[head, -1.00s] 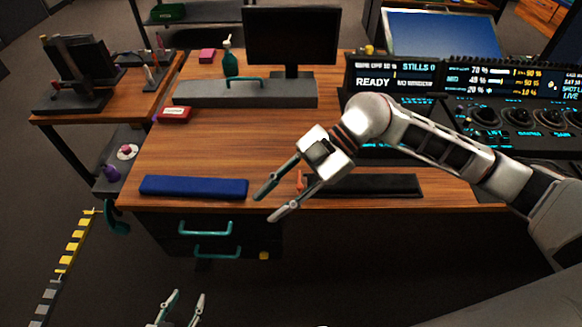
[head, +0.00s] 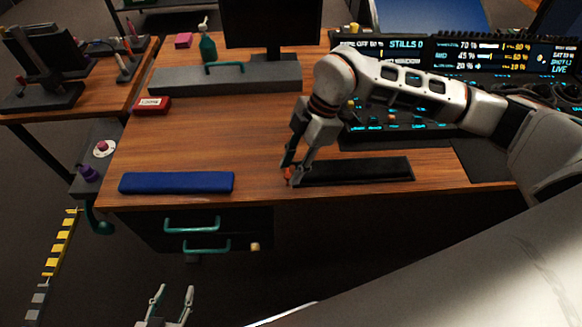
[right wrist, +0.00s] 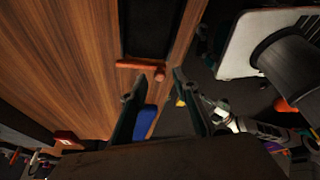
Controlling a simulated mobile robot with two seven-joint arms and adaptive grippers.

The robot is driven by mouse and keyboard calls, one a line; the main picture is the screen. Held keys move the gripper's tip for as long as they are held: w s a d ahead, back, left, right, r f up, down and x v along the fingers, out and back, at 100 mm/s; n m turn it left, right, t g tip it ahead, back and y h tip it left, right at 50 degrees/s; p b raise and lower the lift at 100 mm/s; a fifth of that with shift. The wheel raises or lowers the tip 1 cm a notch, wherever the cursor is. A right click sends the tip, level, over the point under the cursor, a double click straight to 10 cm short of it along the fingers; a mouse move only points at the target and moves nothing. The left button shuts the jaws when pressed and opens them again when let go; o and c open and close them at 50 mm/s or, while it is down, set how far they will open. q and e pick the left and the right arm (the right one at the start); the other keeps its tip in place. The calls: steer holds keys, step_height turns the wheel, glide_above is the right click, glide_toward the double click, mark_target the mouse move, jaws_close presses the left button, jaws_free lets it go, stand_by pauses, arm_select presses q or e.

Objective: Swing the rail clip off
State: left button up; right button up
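The orange rail clip (head: 288,176) sits at the left end of a black rail (head: 355,171) near the desk's front edge. In the right wrist view the clip (right wrist: 138,65) is a bar lying across the end of the dark rail (right wrist: 149,30), with a small round knob at one end. My right gripper (head: 291,168) is at the clip and partly hides it in the head view. In the right wrist view its fingers (right wrist: 158,78) are apart, with the knob just ahead between the tips; contact cannot be told. My left gripper (head: 174,295) is open and empty, low in front of the desk.
A blue pad (head: 177,183) lies on the desk left of the rail. The lit control panel (head: 480,75) stands behind the rail, a monitor (head: 271,22) at the back. Teal drawer handles (head: 205,224) are below the desk edge. The middle desktop is clear.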

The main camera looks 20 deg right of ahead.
steer(key=shift+a+f, duration=0.2)
steer(key=shift+f, duration=0.15)
jaws_close()
